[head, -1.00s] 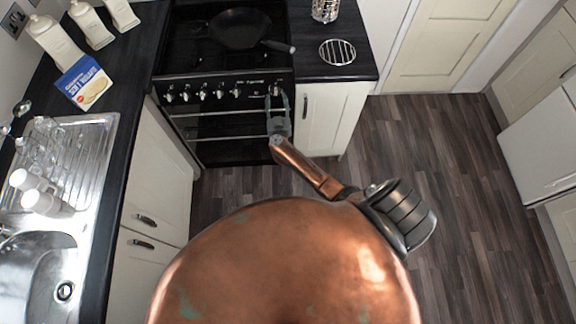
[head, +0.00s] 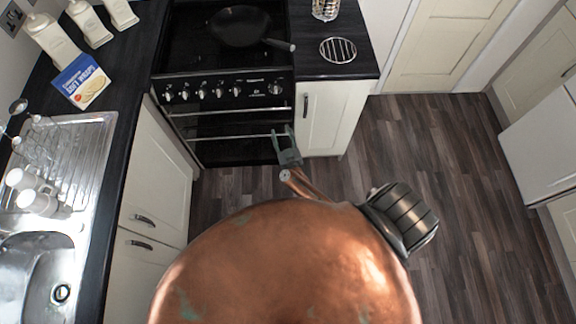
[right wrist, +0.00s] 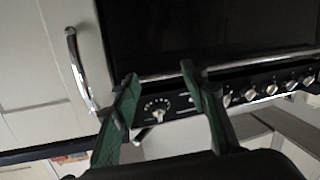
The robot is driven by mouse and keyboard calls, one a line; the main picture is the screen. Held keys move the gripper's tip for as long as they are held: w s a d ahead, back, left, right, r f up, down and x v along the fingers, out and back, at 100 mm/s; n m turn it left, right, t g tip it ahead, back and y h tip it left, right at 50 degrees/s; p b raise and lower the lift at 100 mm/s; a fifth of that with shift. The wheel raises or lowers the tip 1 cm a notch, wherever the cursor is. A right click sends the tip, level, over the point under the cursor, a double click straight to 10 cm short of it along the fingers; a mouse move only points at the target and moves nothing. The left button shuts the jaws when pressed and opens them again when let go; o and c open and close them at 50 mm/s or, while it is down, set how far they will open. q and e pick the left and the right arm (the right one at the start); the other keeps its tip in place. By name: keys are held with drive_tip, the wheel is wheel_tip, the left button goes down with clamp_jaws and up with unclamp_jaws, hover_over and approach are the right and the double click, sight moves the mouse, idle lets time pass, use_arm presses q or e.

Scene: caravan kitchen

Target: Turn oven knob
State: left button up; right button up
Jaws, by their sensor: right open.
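The black oven (head: 226,120) stands at the top middle of the head view. A row of silver knobs (head: 202,94) runs along its front panel. The rightmost knob (head: 275,88) sits apart from the others and is uncovered. My right gripper (head: 287,143) is open and empty in front of the oven, below that knob in the picture and apart from it. In the right wrist view, the separate knob (right wrist: 157,113) with a ring of white marks shows between my green-grey fingers (right wrist: 158,88), beyond their tips. My left gripper is not in view.
A black pan (head: 240,26) stands on the hob. A round wire rack (head: 338,50) lies on the right counter. A sink (head: 40,270) and a blue box (head: 82,82) are on the left counter. The wooden floor (head: 430,160) is clear at the right.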

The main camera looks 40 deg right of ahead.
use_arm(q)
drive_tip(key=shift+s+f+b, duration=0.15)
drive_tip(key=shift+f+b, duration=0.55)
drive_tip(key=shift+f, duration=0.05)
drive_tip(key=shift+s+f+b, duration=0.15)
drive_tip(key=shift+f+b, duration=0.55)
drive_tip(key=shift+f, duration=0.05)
use_arm(e)
drive_tip(key=s+a+f+n+g+y, duration=0.1)
drive_tip(key=s+f, duration=0.3)
drive_tip(key=f, duration=0.3)
drive_tip(key=s+a+f+n+g+y, duration=0.1)
drive_tip(key=s+f, duration=0.3)
drive_tip(key=f, duration=0.4)
drive_tip(key=shift+s+a+f+y, duration=0.2)
drive_tip(key=shift+s+y, duration=0.15)
drive_tip(key=shift+y, duration=0.25)
drive_tip(key=shift+f, duration=0.1)
